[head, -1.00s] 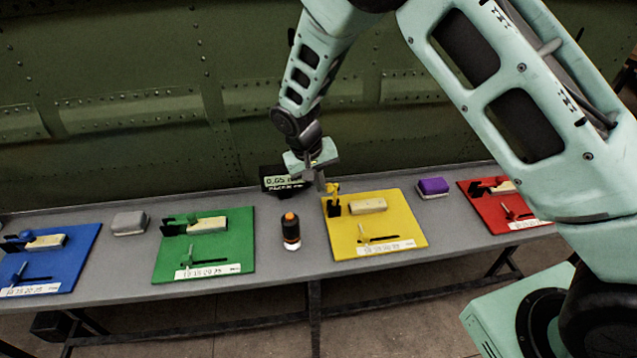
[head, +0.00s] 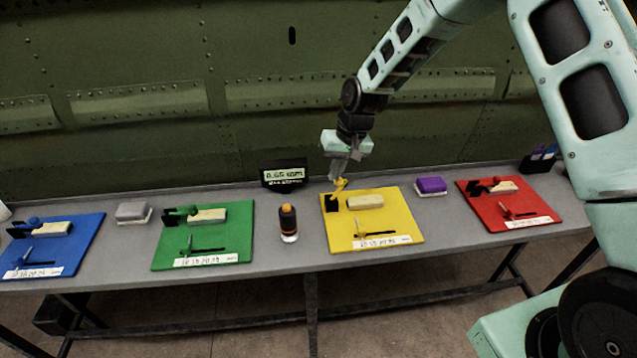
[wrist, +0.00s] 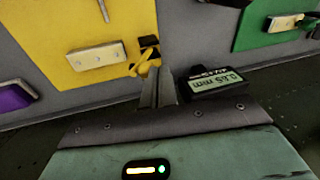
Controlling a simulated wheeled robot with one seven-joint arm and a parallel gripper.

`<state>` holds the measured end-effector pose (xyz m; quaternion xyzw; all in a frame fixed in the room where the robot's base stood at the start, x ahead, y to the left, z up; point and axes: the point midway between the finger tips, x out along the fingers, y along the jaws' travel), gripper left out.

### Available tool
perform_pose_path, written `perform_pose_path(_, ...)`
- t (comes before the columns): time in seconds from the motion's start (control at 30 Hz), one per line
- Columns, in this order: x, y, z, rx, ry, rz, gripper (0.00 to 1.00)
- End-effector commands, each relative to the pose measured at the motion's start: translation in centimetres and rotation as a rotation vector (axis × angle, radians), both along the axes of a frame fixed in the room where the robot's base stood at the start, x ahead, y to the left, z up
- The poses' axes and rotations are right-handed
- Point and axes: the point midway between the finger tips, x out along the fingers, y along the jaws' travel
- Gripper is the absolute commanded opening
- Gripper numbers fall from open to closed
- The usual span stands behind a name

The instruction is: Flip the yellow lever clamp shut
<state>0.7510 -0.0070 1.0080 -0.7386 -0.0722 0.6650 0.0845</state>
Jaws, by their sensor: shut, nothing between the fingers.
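The yellow board (head: 400,219) lies on the bench and carries the yellow lever clamp (head: 340,186), a black base (head: 332,203) with a yellow lever standing up from it. A beige block (head: 365,202) lies just right of the base. My gripper (head: 340,178) is shut and empty, its fingertips right at the top of the lever. In the wrist view the closed fingertips (wrist: 160,82) are beside the yellow lever (wrist: 146,64); I cannot tell if they touch it. The wrist view also shows the beige block (wrist: 96,56).
A small display (head: 284,173) stands behind the board's left corner, close to my fingers in the wrist view (wrist: 218,82). An orange-capped bottle (head: 288,222) stands left of the board, a purple block (head: 431,185) right. Green (head: 240,235), blue (head: 75,250) and red (head: 520,215) boards lie farther out.

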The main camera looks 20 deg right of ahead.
Motion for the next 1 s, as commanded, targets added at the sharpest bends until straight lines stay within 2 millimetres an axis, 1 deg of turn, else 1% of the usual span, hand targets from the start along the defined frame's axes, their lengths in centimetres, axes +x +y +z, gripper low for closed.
perform_pose_path(0.03,0.0,-0.8,-0.4,0.040,-0.002,-0.011,0.00)
perform_pose_path(0.47,-0.4,-4.1,-1.6,0.382,-0.050,-0.010,0.00)
perform_pose_path(0.5,-0.4,-3.6,-1.0,0.368,-0.050,0.002,0.00)
perform_pose_path(0.53,-0.4,-3.5,-1.0,0.366,-0.050,0.003,0.00)
perform_pose_path(0.77,-0.4,-3.5,-1.1,0.363,-0.049,0.002,0.00)
perform_pose_path(1.0,-0.3,-2.6,-1.6,0.362,-0.048,0.003,0.00)
